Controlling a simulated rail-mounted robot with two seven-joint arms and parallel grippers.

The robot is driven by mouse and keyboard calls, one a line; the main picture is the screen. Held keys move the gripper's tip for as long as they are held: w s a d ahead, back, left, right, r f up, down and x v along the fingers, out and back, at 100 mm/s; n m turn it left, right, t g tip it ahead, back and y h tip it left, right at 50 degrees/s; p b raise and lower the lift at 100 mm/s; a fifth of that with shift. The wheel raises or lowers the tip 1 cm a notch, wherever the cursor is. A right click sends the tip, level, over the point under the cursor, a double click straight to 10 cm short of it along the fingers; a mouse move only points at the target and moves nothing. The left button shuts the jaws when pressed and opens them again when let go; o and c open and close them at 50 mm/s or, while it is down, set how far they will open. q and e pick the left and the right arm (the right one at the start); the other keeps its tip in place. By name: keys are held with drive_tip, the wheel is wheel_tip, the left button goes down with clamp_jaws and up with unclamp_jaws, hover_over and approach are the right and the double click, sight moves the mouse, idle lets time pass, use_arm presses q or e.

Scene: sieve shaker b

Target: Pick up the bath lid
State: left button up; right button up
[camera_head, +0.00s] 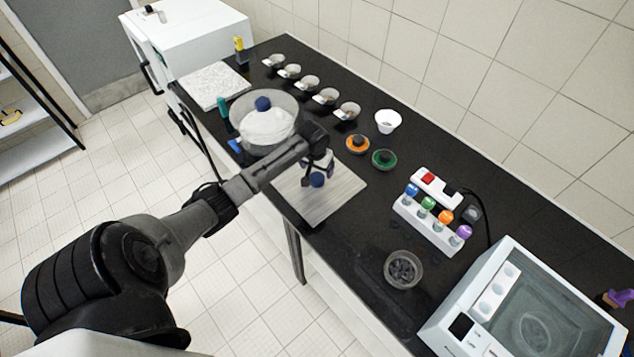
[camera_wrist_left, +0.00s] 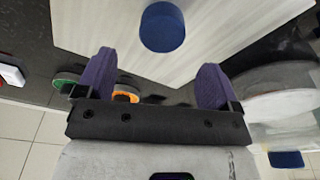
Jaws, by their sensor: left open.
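My left gripper (camera_head: 318,168) is open, with its two purple fingers pointing down over a pale board. A blue knob (camera_head: 317,180) shows right by the fingertips. In the left wrist view the blue knob (camera_wrist_left: 162,27) is ahead of the gap between the spread fingers (camera_wrist_left: 158,80), apart from both. I cannot make out a clear plate under this knob. The round clear bath (camera_head: 243,139), left of the gripper, has another blue knob (camera_head: 262,103) at its top and something white inside. Which knob belongs to the bath lid is not clear. My right gripper is not seen.
The pale board (camera_head: 345,188) lies at the bench's front edge. Orange (camera_head: 357,144) and green (camera_head: 384,159) rings, several small bowls and a white bowl (camera_head: 388,121) stand behind. A colored-knob rack (camera_head: 425,228), a glass dish (camera_head: 403,270) and a white machine (camera_head: 450,325) are right.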

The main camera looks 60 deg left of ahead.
sight(317, 177)
use_arm(q)
drive_tip(key=shift+f, duration=2.3)
drive_tip(key=shift+a+f, duration=0.1)
drive_tip(key=shift+f, duration=0.55)
drive_tip(key=shift+c, duration=0.5)
drive_tip(key=c, duration=1.2)
